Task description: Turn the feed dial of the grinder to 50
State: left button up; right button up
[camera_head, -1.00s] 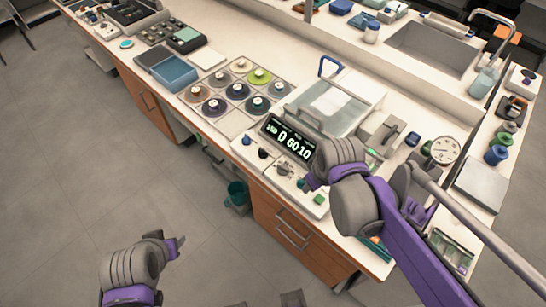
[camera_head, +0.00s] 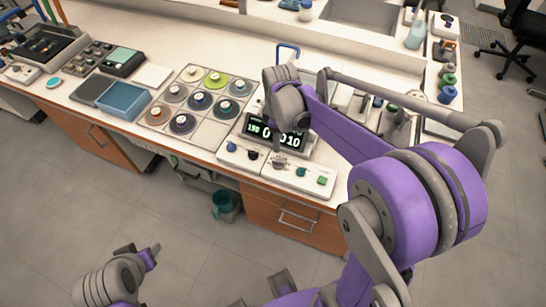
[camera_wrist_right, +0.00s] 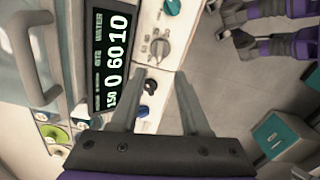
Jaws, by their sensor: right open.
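The grinder's white control panel (camera_head: 265,171) sits at the bench's front edge, below a dark display (camera_head: 258,129). In the right wrist view the display (camera_wrist_right: 110,62) reads 150, 0, 60, 10. The panel carries a blue knob (camera_head: 231,147), a black knob (camera_head: 253,155), a grey pointer dial (camera_head: 279,162) and a teal knob (camera_head: 300,172). I cannot read which is the feed dial. My right gripper (camera_wrist_right: 161,76) is open; the black knob (camera_wrist_right: 150,87) appears between its fingers, the grey dial (camera_wrist_right: 160,47) just beyond the tips. Contact is unclear. My left gripper (camera_head: 140,253) is over the floor, its opening unclear.
A green button (camera_head: 322,180) is at the panel's right end. A tile with several coloured discs (camera_head: 200,100) and a blue tray (camera_head: 122,100) lie to the left. A blue handle (camera_head: 288,50) stands behind the grinder.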

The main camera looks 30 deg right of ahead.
aim_at(278, 161)
notch_tip(278, 161, down, 11)
jog(key=shift+d+r+b, duration=0.1)
jog(key=shift+r+b, duration=0.1)
jog(key=shift+b, duration=0.15)
grip_shut()
dwell(0.3)
